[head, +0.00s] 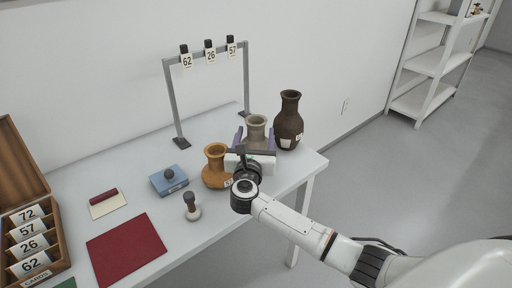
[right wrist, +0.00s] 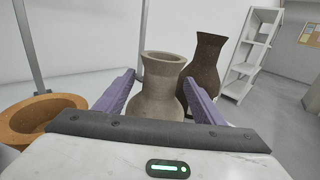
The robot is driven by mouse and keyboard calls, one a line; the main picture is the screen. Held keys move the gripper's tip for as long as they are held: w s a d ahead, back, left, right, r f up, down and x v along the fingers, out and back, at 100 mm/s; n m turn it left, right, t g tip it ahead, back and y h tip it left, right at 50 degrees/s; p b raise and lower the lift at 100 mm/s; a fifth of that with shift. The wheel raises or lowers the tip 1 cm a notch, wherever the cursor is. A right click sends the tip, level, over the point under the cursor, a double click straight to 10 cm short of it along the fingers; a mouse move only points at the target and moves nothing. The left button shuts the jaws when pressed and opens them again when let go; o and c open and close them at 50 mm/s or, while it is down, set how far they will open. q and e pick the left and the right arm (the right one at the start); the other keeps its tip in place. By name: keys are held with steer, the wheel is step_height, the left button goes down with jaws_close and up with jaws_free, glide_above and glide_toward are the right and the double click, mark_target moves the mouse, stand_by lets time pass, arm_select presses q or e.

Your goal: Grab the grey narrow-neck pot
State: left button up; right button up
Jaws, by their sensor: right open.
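The grey narrow-neck pot (head: 256,128) stands upright on the table between an orange pot and a dark brown pot. In the right wrist view the grey pot (right wrist: 160,85) sits between the two purple fingers. My right gripper (head: 256,140) is open, with one finger on each side of the pot's body. I cannot tell whether either finger touches it. In the head view the gripper hides the lower part of the pot. My left gripper is not in view.
The orange pot (head: 215,168) stands close on the left, and the dark brown pot (head: 289,122) close on the right. A metal frame with numbered tags (head: 208,54) stands behind. A blue box (head: 168,180), a stamp (head: 191,206), a red mat (head: 127,248) and a card box (head: 30,236) lie left.

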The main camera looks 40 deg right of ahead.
jaws_close()
steer(key=shift+r, duration=0.15)
